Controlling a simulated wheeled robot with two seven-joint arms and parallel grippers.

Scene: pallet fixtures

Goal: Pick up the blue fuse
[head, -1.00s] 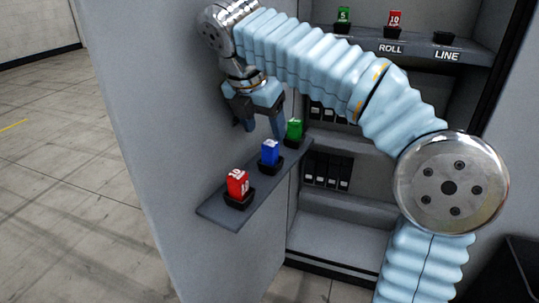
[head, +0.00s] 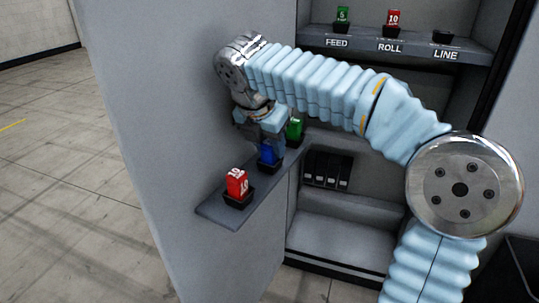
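The blue fuse (head: 267,155) stands in a black holder in the middle of a small grey shelf (head: 218,213) on the cabinet's side panel. My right gripper (head: 263,150) is pointed down right over the blue fuse, and its fingers hide the fuse's upper part. I cannot tell whether the fingers touch it or are closed on it. The red fuse (head: 237,183) stands in its holder at the near end of the shelf. The green fuse (head: 295,130) stands at the far end, close to the gripper. My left gripper is not in view.
The upper cabinet shelf (head: 443,52) has holders labelled FEED, ROLL and LINE. A green fuse (head: 343,16) stands at FEED and a red fuse (head: 393,18) at ROLL. The LINE holder (head: 443,37) looks empty. Black breakers (head: 327,169) sit lower inside.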

